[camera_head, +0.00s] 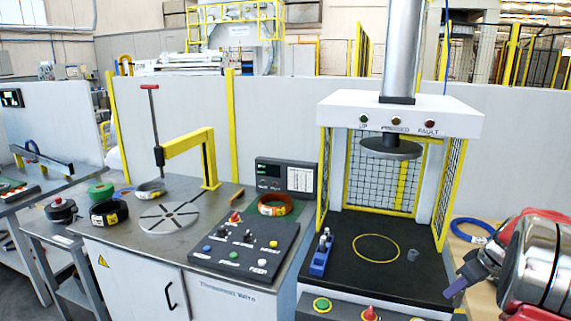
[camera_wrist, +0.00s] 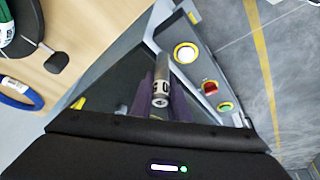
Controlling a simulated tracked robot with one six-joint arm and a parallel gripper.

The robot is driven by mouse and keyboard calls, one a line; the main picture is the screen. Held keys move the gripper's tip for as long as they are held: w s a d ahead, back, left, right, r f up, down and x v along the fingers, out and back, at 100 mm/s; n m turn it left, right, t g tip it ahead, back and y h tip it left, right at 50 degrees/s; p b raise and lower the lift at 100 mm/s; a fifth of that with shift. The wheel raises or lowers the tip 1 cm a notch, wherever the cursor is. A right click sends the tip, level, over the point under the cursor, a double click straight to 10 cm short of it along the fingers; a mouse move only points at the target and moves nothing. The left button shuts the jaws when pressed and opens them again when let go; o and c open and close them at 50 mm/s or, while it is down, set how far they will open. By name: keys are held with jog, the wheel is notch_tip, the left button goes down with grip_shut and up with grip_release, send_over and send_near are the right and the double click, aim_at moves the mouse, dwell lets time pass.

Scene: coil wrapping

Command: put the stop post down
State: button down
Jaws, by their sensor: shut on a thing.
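My gripper (camera_head: 455,290) reaches in from the right in the camera_head view, its purple fingers beside the right front of the press's black bed (camera_head: 350,277). In the camera_wrist view my gripper (camera_wrist: 160,98) is shut on the stop post (camera_wrist: 161,88), a small grey metal cylinder with a pale marked band. Its end faces the camera between the purple fingers. I cannot tell whether the post touches a surface. In the camera_head view the held post is not clearly seen. A small grey stub (camera_head: 413,255) stands on the bed, right of a yellow circle.
A blue holder (camera_head: 322,256) with small metal pieces stands at the bed's left. The press head (camera_head: 390,148) hangs above the bed, with mesh guards at the sides. A blue coil (camera_head: 472,230) lies on the wooden table at right. Press buttons (camera_wrist: 209,87) are close to my gripper.

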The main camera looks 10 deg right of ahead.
jog(key=w+a+f, duration=0.1)
jog(key=w+a, duration=0.2)
jog(key=a, duration=1.2)
jog(key=w+a+f+m, duration=0.1)
jog(key=w+a+f, duration=0.1)
jog(key=a, duration=1.2)
jog(key=w+a+f+m+h, duration=0.1)
jog(key=w+a, duration=0.2)
jog(key=a, duration=1.2)
jog(key=shift+w+a+f, duration=0.15)
jog(key=shift+w+a, duration=0.15)
jog(key=shift+a, duration=0.05)
jog(key=shift+d, duration=0.1)
